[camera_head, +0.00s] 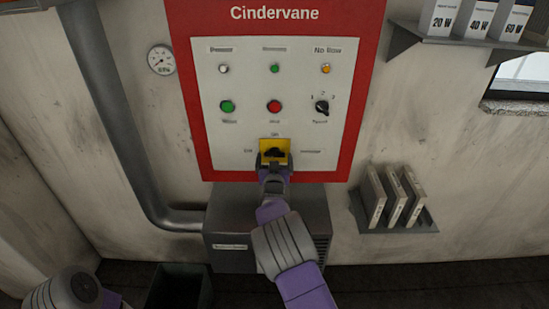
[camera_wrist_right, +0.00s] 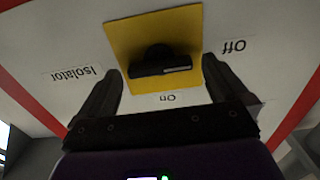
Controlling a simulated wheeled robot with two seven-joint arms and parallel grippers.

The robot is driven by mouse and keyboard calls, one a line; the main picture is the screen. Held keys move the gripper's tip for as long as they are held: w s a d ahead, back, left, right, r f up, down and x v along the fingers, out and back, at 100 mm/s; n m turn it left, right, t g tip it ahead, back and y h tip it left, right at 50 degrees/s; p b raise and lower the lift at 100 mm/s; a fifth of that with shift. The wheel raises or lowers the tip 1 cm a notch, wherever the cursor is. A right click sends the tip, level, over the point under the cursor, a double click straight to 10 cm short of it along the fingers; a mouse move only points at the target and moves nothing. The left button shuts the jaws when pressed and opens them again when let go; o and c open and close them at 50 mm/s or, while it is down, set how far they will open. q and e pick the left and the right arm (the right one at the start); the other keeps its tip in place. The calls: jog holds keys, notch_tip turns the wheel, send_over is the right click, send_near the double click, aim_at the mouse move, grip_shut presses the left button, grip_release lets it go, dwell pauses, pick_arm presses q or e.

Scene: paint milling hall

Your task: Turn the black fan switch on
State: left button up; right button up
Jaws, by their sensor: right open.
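The black switch (camera_head: 273,153) is a rotary handle on a square yellow plate (camera_wrist_right: 120,43) low on the white panel. In the right wrist view the switch (camera_wrist_right: 160,66) lies about level, with a pale mark on the end towards the "Off" label. "On" and "Isolator" are printed at other sides of the plate. My right gripper (camera_head: 273,163) is just below and in front of the switch, partly covering the plate. In the wrist view the right gripper's fingers (camera_wrist_right: 167,88) are apart, with nothing between them. My left gripper is not visible.
The red-framed panel (camera_head: 188,100) also carries lamps, a green button (camera_head: 227,106), a red button (camera_head: 274,106) and a black speed knob (camera_head: 321,107). A grey box (camera_head: 225,225) stands below. A pipe (camera_head: 110,110) runs left; shelves (camera_head: 400,224) are at right.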

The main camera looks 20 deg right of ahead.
jog(key=shift+w+d, duration=0.2)
jog(key=shift+w, duration=0.35)
jog(key=shift+c, duration=0.5)
jog(key=c, duration=0.9)
jog(key=shift+o, duration=0.2)
jog(key=m+b, duration=1.7)
jog(key=shift+f+m+b, duration=0.15)
jog(key=shift+m+b, duration=0.15)
jog(key=shift+b, duration=0.1)
jog(key=shift+m, duration=0.3)
jog(key=o, duration=1)
jog(key=shift+c, duration=0.2)
